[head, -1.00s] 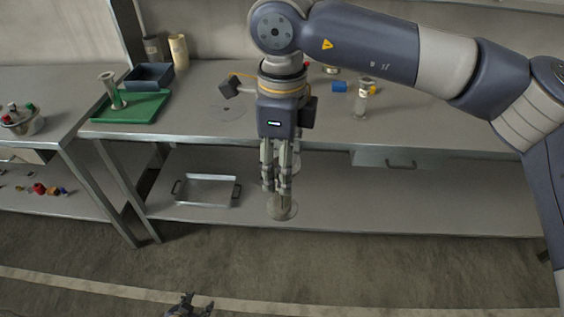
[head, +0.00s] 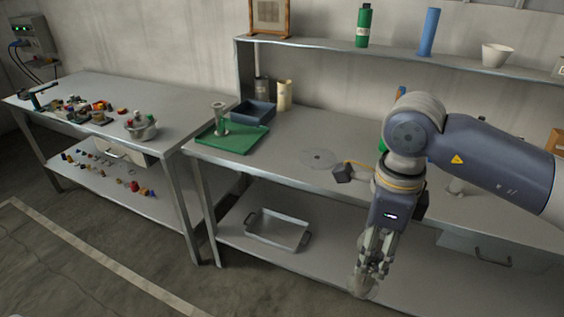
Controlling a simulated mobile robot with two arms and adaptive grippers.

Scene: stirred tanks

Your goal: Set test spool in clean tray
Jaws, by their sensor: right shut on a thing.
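My right gripper (head: 374,259) is shut on a pale spool-like piece with a round flange (head: 362,288) at its lower end. Gripper and piece hang in front of the middle bench; the fingers hide the piece's upper part. A similar flanged spool (head: 221,122) stands upright on a green tray (head: 247,143) at the bench's left end. A shallow metal tray (head: 278,232) with handles sits empty on the lower shelf, left of my gripper. I cannot tell from looks which tray is the clean one. My left gripper is out of view.
A blue bin (head: 253,112) and cream cylinder (head: 284,95) stand behind the green tray. Bench top (head: 305,133) is clear around a flat disc mark (head: 320,158). A left table (head: 180,103) holds a metal bowl (head: 141,129) and small coloured parts. A raised shelf (head: 400,55) carries bottles.

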